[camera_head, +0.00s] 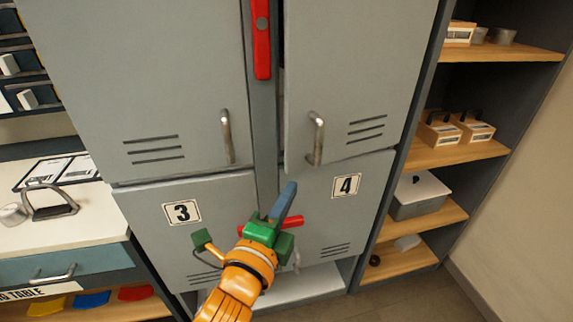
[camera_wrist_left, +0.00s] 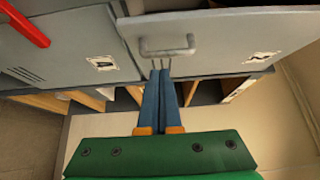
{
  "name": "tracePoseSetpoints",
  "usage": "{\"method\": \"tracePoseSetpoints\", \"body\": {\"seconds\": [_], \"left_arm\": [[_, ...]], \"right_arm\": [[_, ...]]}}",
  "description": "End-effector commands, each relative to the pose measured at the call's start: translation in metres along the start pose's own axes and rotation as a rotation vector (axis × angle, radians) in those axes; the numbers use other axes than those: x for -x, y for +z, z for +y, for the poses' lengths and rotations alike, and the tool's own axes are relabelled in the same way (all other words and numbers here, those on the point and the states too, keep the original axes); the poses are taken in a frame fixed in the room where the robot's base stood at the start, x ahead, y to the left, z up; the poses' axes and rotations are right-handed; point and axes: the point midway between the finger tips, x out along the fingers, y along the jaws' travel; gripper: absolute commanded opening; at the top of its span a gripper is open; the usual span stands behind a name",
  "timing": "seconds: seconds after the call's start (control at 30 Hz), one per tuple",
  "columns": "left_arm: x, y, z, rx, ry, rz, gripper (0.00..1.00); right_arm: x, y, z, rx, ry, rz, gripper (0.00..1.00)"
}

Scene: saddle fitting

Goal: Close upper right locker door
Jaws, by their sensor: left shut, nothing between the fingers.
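The upper right locker door (camera_head: 360,70) is a grey panel with a bar handle (camera_head: 316,138) and vent slots. In the head view it stands slightly ajar, with a dark gap along its left edge. My left gripper (camera_head: 288,192) is shut and empty, its blue fingers pointing up just below that door's lower left corner, in front of the lower lockers. In the left wrist view, the shut fingers (camera_wrist_left: 164,78) point toward a grey door with a handle (camera_wrist_left: 167,45); I cannot tell whether they touch it. My right gripper is not in view.
The upper left door (camera_head: 150,80) and the lower doors marked 3 (camera_head: 182,212) and 4 (camera_head: 347,185) look closed. A red bar (camera_head: 262,40) hangs between the upper doors. Open shelves (camera_head: 460,155) stand at right, a white worktop (camera_head: 90,220) at left.

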Motion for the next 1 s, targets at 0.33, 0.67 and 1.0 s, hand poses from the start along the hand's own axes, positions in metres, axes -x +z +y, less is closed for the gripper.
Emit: {"method": "tracePoseSetpoints", "body": {"seconds": [0.33,0.67,1.0], "left_arm": [[-0.063,0.000,-0.002,0.000,0.001,0.000,0.00],[-0.117,0.019,-0.002,0.001,0.001,-0.001,0.00],[-0.127,0.028,0.000,0.003,0.000,0.001,0.00]], "right_arm": [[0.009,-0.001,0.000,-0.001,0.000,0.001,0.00],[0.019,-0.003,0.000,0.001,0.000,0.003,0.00],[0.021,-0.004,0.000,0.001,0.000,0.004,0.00]]}}
